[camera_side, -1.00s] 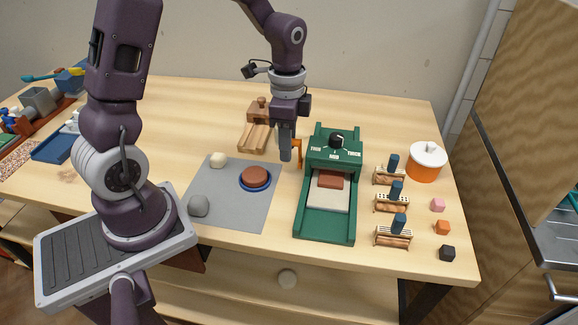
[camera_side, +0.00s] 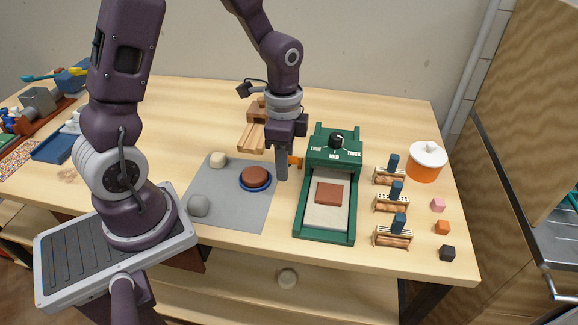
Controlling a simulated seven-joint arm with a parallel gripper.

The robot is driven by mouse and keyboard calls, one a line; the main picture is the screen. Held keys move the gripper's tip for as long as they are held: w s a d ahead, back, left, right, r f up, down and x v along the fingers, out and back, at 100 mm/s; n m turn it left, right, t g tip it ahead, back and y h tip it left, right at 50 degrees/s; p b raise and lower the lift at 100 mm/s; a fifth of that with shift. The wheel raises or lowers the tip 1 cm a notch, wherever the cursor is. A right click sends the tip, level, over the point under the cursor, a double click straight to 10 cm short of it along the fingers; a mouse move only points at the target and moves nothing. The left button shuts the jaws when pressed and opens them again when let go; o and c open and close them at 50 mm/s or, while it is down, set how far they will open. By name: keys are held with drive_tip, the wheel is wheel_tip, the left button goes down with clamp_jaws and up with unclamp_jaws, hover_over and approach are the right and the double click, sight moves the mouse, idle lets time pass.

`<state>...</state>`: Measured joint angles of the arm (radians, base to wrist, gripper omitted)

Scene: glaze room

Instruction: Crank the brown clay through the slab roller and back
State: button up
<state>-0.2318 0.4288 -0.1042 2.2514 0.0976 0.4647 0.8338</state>
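The green slab roller (camera_side: 314,217) stands right of centre on the table, with a dial on top of its housing. A flat brown clay slab (camera_side: 328,193) lies on the pale board (camera_side: 325,216) in the roller's near bed, clear of the housing. An orange crank handle (camera_side: 296,161) sticks out on the housing's left side. My gripper (camera_side: 282,178) points down beside the roller, at the crank. Its fingers are seen edge-on, so I cannot tell whether they are shut on the handle.
A grey mat (camera_side: 232,210) left of the roller holds a brown disc (camera_side: 255,177) on a blue dish and pale and grey lumps. Small racks (camera_side: 392,236), an orange pot (camera_side: 426,166) and cubes stand to the right. A wooden stand (camera_side: 252,137) is behind.

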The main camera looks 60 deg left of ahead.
drive_tip(key=shift+s+d+f, duration=0.3)
drive_tip(key=shift+s+f, duration=0.05)
drive_tip(key=shift+f, duration=0.05)
drive_tip(key=shift+w+a, duration=0.3)
drive_tip(key=shift+r, duration=3.55)
drive_tip(key=s+d+r+n+t, duration=0.2)
drive_tip(key=s+r+n, duration=0.2)
drive_tip(key=s+r, duration=0.2)
drive_tip(key=s+d+r+n+t, duration=0.2)
drive_tip(key=s+r+n, duration=0.3)
drive_tip(key=s, duration=0.4)
drive_tip(key=shift+d+r+t, duration=0.25)
drive_tip(key=shift+r+t, duration=0.4)
drive_tip(key=shift+t, duration=0.15)
drive_tip(key=shift+w, duration=0.1)
